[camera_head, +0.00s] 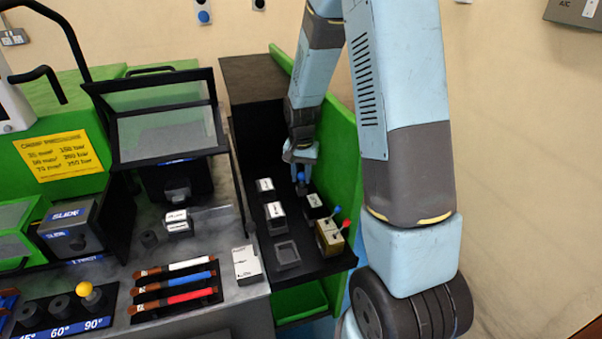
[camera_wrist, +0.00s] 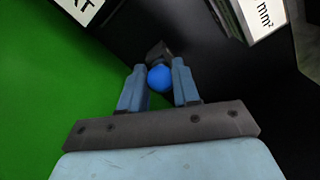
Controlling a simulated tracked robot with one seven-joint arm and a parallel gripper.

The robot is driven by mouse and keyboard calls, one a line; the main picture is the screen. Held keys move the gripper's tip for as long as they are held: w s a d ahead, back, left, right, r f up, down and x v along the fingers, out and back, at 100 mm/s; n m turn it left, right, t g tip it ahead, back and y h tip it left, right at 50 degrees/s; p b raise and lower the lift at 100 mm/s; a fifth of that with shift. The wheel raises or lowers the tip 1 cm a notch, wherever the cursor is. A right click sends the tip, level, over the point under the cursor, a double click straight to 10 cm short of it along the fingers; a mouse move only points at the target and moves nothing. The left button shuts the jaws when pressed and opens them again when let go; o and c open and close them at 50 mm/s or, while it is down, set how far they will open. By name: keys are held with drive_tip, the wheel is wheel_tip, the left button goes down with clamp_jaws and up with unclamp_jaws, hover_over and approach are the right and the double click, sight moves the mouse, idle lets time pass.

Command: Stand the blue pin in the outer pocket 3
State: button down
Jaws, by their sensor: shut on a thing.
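The blue pin shows as a round blue knob (camera_wrist: 159,78) between the two fingers of my gripper (camera_wrist: 158,86) in the wrist view. My gripper is shut on it. A dark grey block-like piece (camera_wrist: 159,52) shows just beyond the knob; I cannot tell whether it is part of the pin or a thing behind it. In the head view the blue pin (camera_head: 301,177) is a small blue spot under my gripper (camera_head: 301,160), over the black tray (camera_head: 252,150) near its green side wall. I cannot tell which place is outer pocket 3.
Several white-topped blocks (camera_head: 275,211) stand in the tray in front of my gripper. A square grey holder (camera_head: 287,253) looks empty. A brass-coloured block (camera_head: 329,238) holds a red and a blue-knobbed pin. The green wall (camera_head: 342,160) stands close on the right.

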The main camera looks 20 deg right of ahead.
sight(301, 174)
drive_tip(key=shift+f, duration=0.3)
drive_tip(key=c, duration=0.7)
unclamp_jaws()
drive_tip(key=shift+c, duration=0.2)
drive_tip(key=shift+r, duration=0.15)
wheel_tip(301, 174, up, 13)
drive_tip(key=shift+r, duration=0.2)
drive_tip(key=shift+s, duration=0.1)
